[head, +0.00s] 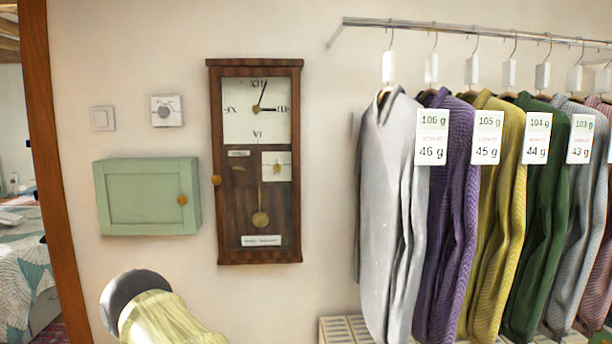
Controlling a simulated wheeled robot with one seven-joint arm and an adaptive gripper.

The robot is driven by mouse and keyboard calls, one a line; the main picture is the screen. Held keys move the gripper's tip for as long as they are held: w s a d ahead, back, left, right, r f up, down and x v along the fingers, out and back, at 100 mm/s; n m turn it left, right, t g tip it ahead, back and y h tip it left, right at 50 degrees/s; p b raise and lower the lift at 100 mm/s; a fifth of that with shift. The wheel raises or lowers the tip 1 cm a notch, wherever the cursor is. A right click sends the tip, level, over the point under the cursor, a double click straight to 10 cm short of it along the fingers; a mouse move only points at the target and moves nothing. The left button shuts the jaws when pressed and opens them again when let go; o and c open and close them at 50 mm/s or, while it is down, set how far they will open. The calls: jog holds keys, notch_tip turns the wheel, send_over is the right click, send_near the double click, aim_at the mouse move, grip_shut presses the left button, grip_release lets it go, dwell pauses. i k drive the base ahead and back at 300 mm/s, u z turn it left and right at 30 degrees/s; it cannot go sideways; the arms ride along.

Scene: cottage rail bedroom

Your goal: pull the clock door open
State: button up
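The clock (300,160) is a tall dark brown wooden wall case with a white dial (240,112) in its upper part. Its door (232,205) looks shut, with a small round orange-brown knob (216,180) on the left edge. A pendulum (260,218) hangs in the lower part, with small white labels and a small square dial around it. My gripper is not in view. Only a grey and pale yellow part of my arm shows at the bottom left, below the clock and apart from it.
A green cabinet (148,197) with a round knob hangs left of the clock. A light switch (102,118) and a dial plate (166,111) are above it. Right, several tagged sweaters (390,210) hang from a metal rail (460,29). Bare wall separates them from the clock.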

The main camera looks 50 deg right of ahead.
aim_at(215, 74)
jog(key=z, duration=0.85)
jog(key=k, duration=0.65)
jog(key=u, duration=0.85)
jog(key=i, duration=1.4)
jog(key=z, duration=0.55)
